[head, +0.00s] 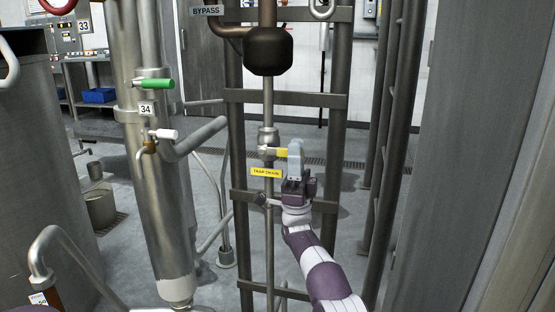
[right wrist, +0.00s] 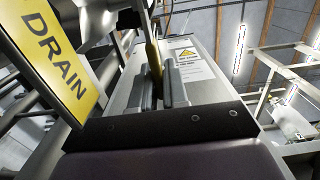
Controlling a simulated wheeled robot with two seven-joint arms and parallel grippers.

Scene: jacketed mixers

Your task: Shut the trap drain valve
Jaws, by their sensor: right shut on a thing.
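The trap drain valve (head: 267,139) sits on a thin vertical pipe in the middle of the head view. Its yellow handle (head: 279,152) points right, across the pipe. A yellow TRAP DRAIN label (head: 266,172) is just below it. My right gripper (head: 294,154) is at the handle's outer end, with its arm coming up from below. In the right wrist view the two fingers (right wrist: 160,90) are shut on the yellow handle (right wrist: 154,56), seen edge-on between them. The label (right wrist: 62,55) shows large at left, reading DRAIN. My left gripper is not in view.
A dark frame (head: 335,130) with rungs surrounds the pipe, and a dark bulb-shaped trap (head: 268,51) is above. A steel column with a green handle (head: 153,84) and a white handle (head: 165,134) stands left. A large grey panel (head: 475,150) stands right.

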